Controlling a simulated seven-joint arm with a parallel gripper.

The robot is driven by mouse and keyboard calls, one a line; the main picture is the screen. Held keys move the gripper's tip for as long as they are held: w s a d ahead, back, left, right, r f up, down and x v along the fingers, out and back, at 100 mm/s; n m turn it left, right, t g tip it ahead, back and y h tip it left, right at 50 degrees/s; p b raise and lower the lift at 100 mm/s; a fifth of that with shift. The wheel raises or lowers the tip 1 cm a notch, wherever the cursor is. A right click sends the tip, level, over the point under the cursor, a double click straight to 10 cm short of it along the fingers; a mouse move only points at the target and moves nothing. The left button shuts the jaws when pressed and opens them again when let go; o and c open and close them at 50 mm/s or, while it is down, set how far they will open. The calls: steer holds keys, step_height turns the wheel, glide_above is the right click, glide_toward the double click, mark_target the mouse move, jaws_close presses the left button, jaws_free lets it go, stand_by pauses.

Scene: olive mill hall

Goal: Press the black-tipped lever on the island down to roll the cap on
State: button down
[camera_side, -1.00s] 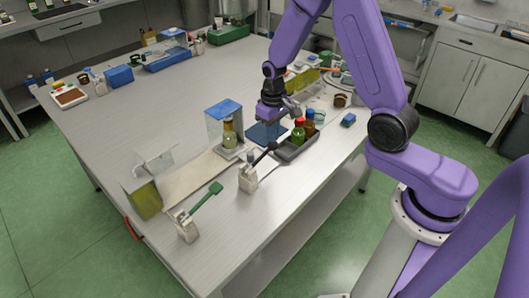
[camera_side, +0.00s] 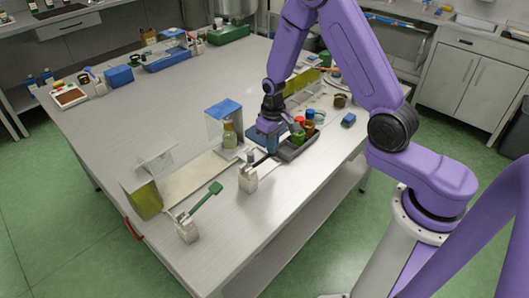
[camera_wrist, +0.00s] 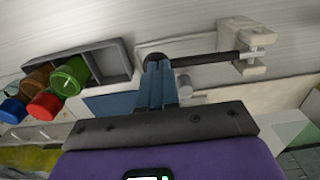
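The black-tipped lever (camera_side: 262,160) rises from a small pale block (camera_side: 247,179) on the island. In the wrist view its dark arm (camera_wrist: 207,58) runs from a pale bracket to my fingertips. My gripper (camera_side: 269,147) is over the tip end of the lever; its blue fingers (camera_wrist: 157,68) are together, at the black tip. They look to be touching it from above, though the contact itself is hidden. A capped bottle (camera_side: 229,136) stands upright beneath a blue-topped clear guard (camera_side: 224,108), just left of the lever.
A dark tray (camera_side: 291,155) holding several bottles with coloured caps is close to the right of my gripper. A green-handled lever (camera_side: 206,197) stands nearer the island's front edge.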

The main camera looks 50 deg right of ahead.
steer(key=shift+f, duration=0.3)
steer(key=shift+r, duration=2.6)
step_height(320, 180, up, 5)
